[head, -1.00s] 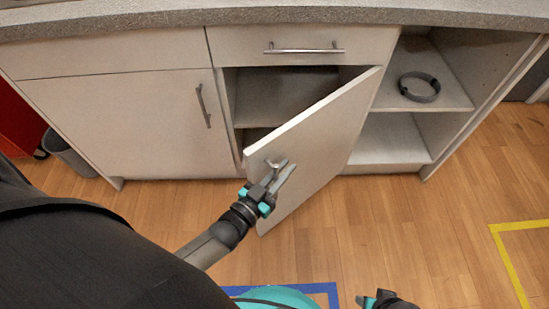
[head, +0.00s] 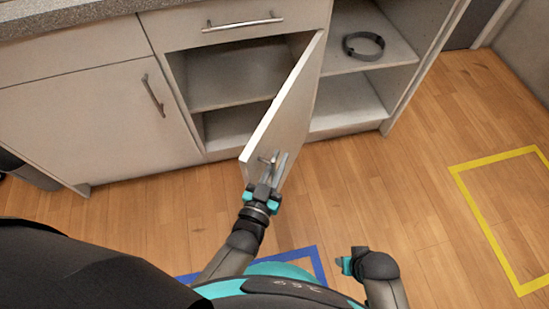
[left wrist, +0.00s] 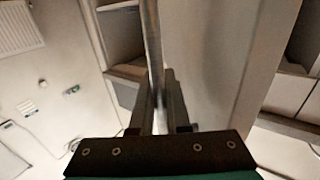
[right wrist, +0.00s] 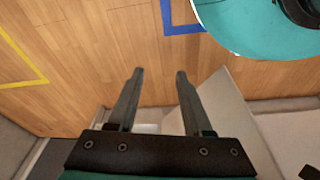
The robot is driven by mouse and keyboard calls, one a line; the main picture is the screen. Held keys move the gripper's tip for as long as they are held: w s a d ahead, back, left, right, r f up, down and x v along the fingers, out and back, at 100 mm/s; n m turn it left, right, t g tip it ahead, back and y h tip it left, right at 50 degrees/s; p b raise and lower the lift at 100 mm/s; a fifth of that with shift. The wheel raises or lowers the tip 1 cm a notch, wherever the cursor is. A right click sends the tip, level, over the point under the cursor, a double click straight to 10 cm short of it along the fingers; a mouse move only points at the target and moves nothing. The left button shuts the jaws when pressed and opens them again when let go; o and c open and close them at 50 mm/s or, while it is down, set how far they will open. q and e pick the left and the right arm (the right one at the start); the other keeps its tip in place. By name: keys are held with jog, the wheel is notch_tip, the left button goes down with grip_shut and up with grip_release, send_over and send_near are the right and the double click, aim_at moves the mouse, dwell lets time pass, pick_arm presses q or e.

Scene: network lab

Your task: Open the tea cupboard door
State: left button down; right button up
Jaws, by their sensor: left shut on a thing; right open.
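The tea cupboard door (head: 290,112) is a pale panel hinged on its right side. It stands swung well out from the cabinet, and the shelves of the cupboard (head: 215,92) show behind it. My left gripper (head: 266,180) is shut on the door's metal bar handle (head: 275,163). In the left wrist view the handle (left wrist: 153,50) runs up from between the fingers, with the door panel (left wrist: 205,60) beside it. My right gripper (head: 346,265) is low at the front, away from the door. In the right wrist view its fingers (right wrist: 157,75) are apart and empty.
A shut door with its own handle (head: 153,95) is on the left, and a drawer (head: 240,22) is above. An open shelf on the right holds a grey ring (head: 363,46). The wooden floor on the right is clear, with yellow tape (head: 480,205) marked on it.

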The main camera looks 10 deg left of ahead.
pick_arm(q)
jog(key=c, duration=1.2)
grip_release()
jog(key=shift+o, duration=0.2)
pick_arm(e)
jog(key=shift+w, duration=0.1)
pick_arm(q)
jog(key=shift+s, duration=0.1)
jog(key=shift+s+a, duration=0.1)
jog(key=shift+s, duration=0.25)
jog(key=s+a+p, duration=0.2)
jog(key=s+p, duration=0.1)
jog(key=s, duration=1.1)
jog(key=shift+a, duration=0.25)
pick_arm(e)
jog(key=s+d+f, duration=0.2)
jog(key=s+f, duration=0.1)
jog(key=f, duration=0.2)
jog(key=shift+d, duration=0.35)
pick_arm(q)
jog(key=shift+s, duration=0.1)
